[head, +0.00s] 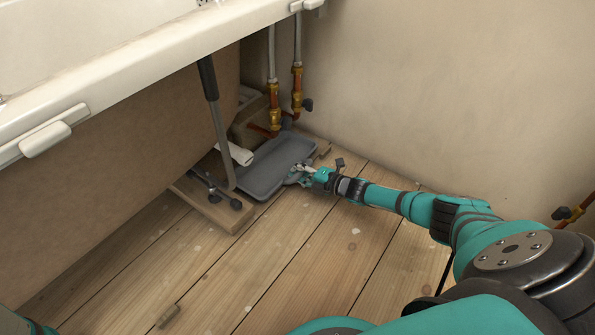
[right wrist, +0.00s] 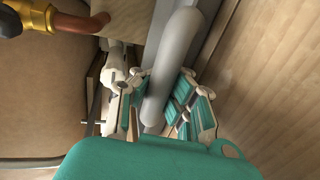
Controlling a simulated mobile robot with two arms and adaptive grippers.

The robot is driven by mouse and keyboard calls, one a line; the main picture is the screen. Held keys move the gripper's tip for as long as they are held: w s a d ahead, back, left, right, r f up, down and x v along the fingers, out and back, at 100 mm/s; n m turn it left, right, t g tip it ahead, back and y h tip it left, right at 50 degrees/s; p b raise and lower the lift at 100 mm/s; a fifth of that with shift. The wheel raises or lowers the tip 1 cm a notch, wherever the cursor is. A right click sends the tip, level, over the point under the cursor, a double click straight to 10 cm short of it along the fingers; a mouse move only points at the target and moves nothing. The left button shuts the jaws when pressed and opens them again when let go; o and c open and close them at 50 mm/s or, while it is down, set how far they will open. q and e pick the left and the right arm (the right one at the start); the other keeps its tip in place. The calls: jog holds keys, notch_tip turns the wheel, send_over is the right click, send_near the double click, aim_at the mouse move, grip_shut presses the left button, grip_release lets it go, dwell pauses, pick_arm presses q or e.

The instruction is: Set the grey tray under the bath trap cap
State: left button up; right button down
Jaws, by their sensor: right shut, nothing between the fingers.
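The grey tray (head: 272,168) lies at the opening beside the bath panel, partly over the wooden boards near the pipes. My right gripper (head: 301,175) is at the tray's near right edge, low to the floor. In the right wrist view, a rounded grey edge (right wrist: 180,55), which looks like the tray's rim, runs up to the fingers (right wrist: 165,108). The right gripper is shut and holds nothing; whether it touches the rim I cannot tell. A white pipe piece (head: 237,153) shows left of the tray. I cannot make out the trap cap. My left gripper is not in view.
The bath rim (head: 110,85) overhangs the left side. A grey-handled bar (head: 217,125) leans beside the tray, near dark tools on a wooden board (head: 212,207). Brass-fitted pipes (head: 274,105) rise behind. The floorboards (head: 290,235) in front are mostly clear.

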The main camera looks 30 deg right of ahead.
jog(key=c, duration=1.4)
grip_release()
